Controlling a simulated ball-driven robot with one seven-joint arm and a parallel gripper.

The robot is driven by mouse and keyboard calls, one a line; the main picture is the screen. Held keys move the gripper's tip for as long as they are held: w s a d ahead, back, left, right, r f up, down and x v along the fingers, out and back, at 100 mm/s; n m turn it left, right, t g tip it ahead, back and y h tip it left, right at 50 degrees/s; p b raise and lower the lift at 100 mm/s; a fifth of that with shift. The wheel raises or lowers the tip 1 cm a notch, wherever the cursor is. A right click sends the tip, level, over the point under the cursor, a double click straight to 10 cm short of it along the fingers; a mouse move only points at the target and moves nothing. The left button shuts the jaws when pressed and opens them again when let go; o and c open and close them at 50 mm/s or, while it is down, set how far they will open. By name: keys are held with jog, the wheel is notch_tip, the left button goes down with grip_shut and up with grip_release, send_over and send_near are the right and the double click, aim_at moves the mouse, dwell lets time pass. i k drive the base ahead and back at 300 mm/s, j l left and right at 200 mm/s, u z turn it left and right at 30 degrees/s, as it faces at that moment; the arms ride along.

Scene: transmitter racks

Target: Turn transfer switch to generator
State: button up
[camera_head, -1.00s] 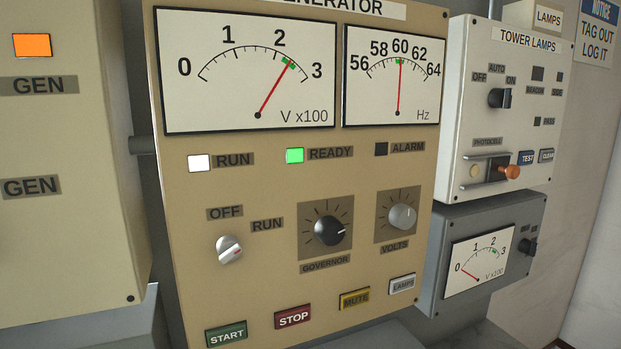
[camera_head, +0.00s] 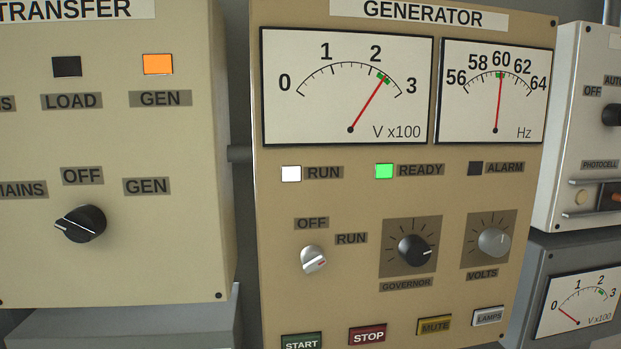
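The transfer switch (camera_head: 80,224) is a black rotary knob on the beige TRANSFER panel (camera_head: 150,260) at the left. Its white pointer line is on the left side of the knob, on the side of the MAINS label (camera_head: 22,190). The OFF label (camera_head: 82,176) is above the knob and the GEN label (camera_head: 147,186) is up to its right. An orange GEN lamp (camera_head: 158,64) is lit; the LOAD lamp (camera_head: 67,66) is dark. My gripper is not in view.
The GENERATOR panel (camera_head: 450,300) is at the middle right. Its RUN (camera_head: 291,173) and READY (camera_head: 384,171) lamps are lit and its ALARM lamp (camera_head: 475,168) is dark. The voltmeter (camera_head: 347,88) reads a little above 2. The tower lamps panel (camera_head: 565,110) is cut off at right.

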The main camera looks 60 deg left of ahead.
aim_at(84, 223)
jog(key=u, duration=2)
jog(key=k+l+u, duration=0.1)
jog(key=k+l, duration=0.1)
jog(key=l, duration=0.05)
